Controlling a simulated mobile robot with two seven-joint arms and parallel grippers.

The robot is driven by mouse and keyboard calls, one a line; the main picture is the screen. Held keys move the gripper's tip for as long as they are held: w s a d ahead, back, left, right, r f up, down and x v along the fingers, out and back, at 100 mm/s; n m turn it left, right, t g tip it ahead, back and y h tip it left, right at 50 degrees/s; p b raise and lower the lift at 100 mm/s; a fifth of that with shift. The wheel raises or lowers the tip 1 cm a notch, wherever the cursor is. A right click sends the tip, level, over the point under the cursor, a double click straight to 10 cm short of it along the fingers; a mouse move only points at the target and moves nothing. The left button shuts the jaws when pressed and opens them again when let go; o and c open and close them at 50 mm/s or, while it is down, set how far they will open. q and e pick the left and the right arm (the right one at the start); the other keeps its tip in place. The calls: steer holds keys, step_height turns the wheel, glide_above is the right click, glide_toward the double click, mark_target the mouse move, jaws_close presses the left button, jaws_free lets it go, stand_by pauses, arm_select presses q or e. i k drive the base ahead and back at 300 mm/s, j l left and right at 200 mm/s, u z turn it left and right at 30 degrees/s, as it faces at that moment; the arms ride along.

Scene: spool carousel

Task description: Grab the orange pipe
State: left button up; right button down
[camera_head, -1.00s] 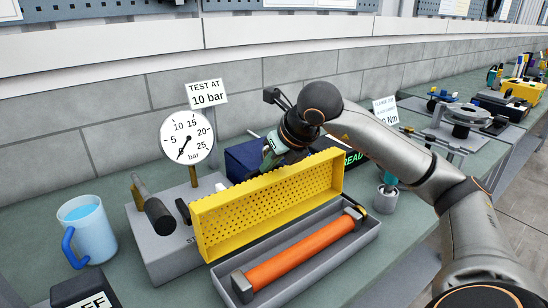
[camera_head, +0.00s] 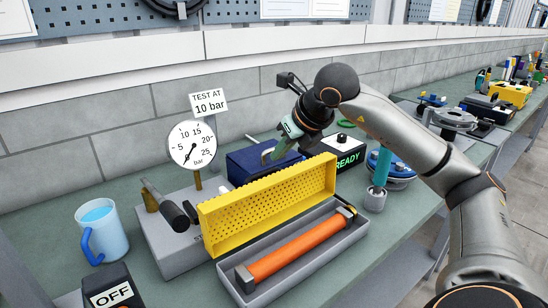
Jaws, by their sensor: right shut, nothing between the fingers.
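The orange pipe (camera_head: 299,250) lies in a long grey tray (camera_head: 338,251), between a grey end block (camera_head: 244,278) and a dark fitting (camera_head: 346,211) at the far end. A yellow perforated cover (camera_head: 268,203) stands raised along the tray's back edge, leaving the pipe uncovered from above. My right gripper (camera_head: 272,158) is shut and empty. It is above and behind the yellow cover, in front of the dark blue box, apart from the pipe. My left gripper is not in view.
A pressure gauge (camera_head: 192,146) and a grey block with a black-handled lever (camera_head: 172,214) stand left of the cover. A blue mug (camera_head: 103,231) and an OFF box (camera_head: 112,293) are at left. A READY box (camera_head: 346,158) and a cup with a teal-handled tool (camera_head: 381,167) stand behind right.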

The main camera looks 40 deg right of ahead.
mark_target(248, 279)
steer(key=k+j, duration=0.1)
steer(key=k, duration=0.95)
